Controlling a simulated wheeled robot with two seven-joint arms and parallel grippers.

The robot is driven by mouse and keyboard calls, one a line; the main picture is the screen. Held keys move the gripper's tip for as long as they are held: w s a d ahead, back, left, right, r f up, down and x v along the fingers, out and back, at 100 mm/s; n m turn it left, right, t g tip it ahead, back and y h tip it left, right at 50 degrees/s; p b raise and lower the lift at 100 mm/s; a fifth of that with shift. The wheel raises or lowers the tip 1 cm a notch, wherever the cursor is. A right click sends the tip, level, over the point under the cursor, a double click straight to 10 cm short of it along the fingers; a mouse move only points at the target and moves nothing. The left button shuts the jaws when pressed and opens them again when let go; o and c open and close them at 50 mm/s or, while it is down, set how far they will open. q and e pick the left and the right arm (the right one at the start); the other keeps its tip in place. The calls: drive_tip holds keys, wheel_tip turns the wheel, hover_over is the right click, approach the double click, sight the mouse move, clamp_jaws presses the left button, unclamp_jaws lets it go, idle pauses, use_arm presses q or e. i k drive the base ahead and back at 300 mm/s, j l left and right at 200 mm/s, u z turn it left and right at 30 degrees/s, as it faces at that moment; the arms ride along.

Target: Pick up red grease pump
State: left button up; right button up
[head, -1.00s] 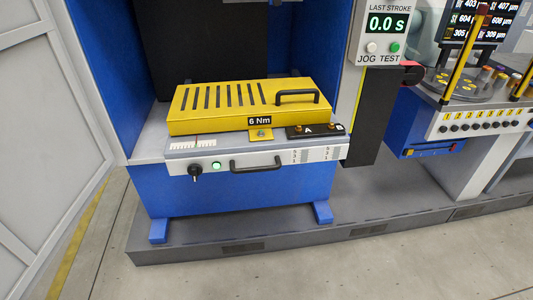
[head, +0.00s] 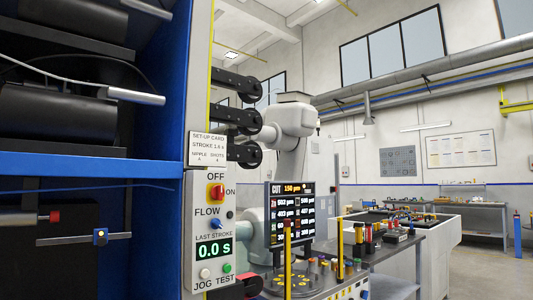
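I cannot clearly pick out a red grease pump in the head view. A dark red part (head: 249,285) shows beside the foot of the control panel, cut by the bottom edge; I cannot tell what it belongs to. Neither gripper is in view.
A blue cabinet (head: 100,166) with dark cylinders fills the left. A white robot arm (head: 290,125) stands behind the panel. A screen (head: 290,215) and a bench with several coloured tools (head: 360,240) are at centre right. Floor shows at far right.

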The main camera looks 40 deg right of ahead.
sight(368, 234)
drive_tip(key=z, duration=0.75)
drive_tip(key=i+j, duration=0.25)
drive_tip(key=i+j+z, duration=0.15)
drive_tip(key=j, duration=0.25)
drive_tip(key=i, duration=0.05)
